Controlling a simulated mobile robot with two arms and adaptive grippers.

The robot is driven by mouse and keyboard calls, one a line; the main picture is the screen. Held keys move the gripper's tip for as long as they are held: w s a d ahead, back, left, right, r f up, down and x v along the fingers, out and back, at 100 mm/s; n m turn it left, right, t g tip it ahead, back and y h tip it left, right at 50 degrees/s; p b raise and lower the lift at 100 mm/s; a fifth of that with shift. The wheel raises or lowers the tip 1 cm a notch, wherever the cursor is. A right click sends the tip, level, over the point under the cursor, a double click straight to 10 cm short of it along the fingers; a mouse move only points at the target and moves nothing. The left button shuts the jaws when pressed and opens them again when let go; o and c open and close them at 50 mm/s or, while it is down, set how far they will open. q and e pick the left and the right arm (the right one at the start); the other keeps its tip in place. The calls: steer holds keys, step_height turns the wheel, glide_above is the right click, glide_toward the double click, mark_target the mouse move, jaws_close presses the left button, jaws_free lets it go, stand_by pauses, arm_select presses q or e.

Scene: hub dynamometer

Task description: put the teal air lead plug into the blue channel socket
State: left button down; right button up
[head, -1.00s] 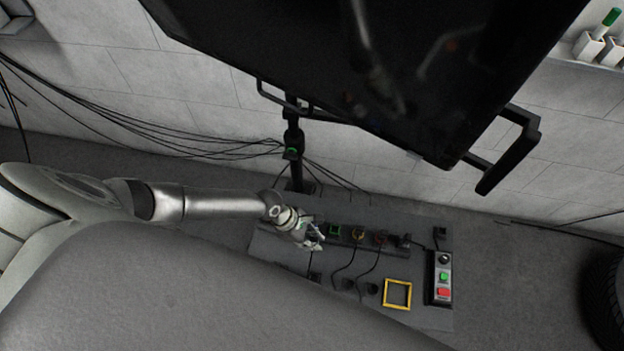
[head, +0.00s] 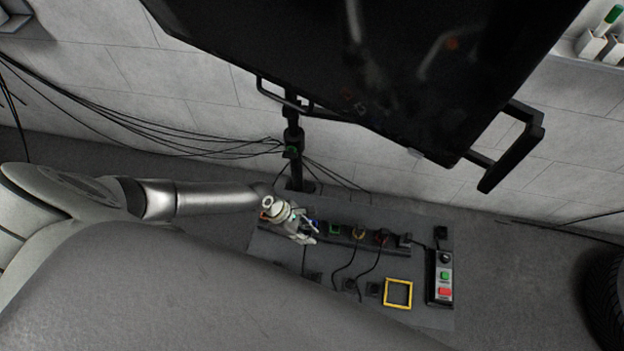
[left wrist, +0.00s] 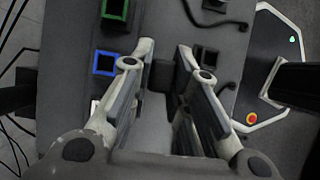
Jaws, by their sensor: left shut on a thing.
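The blue channel socket (head: 314,224) is on the dark strip of the bench panel, left of the green socket. In the left wrist view the blue socket (left wrist: 104,62) has a square blue rim and lies left of my fingers, apart from them. My left gripper (head: 307,233) is over the strip by the blue socket. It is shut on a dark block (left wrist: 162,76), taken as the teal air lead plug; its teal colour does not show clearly. A thin dark lead runs from the gripper down the panel. My right gripper is not in view.
The green socket (head: 335,229) is bare; yellow (head: 358,233) and red (head: 381,238) sockets have leads. A yellow frame (head: 398,293) and a button box (head: 440,277) sit at the right. A large dark screen (head: 380,70) hangs above. Dark holders (left wrist: 206,58) stand on the panel.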

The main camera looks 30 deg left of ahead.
arm_select(q)
steer(key=w+a+b, duration=0.2)
steer(key=w+b, duration=0.1)
steer(key=w, duration=0.3)
steer(key=shift+w, duration=0.25)
stand_by(0.4)
steer(key=shift+f, duration=0.1)
steer(key=shift+f, duration=0.35)
steer(key=shift+f+b, duration=0.4)
steer(key=shift+b, duration=0.05)
stand_by(0.5)
steer(key=shift+d+f+b, duration=0.1)
steer(key=shift+f+b, duration=0.6)
steer(key=shift+f, duration=0.4)
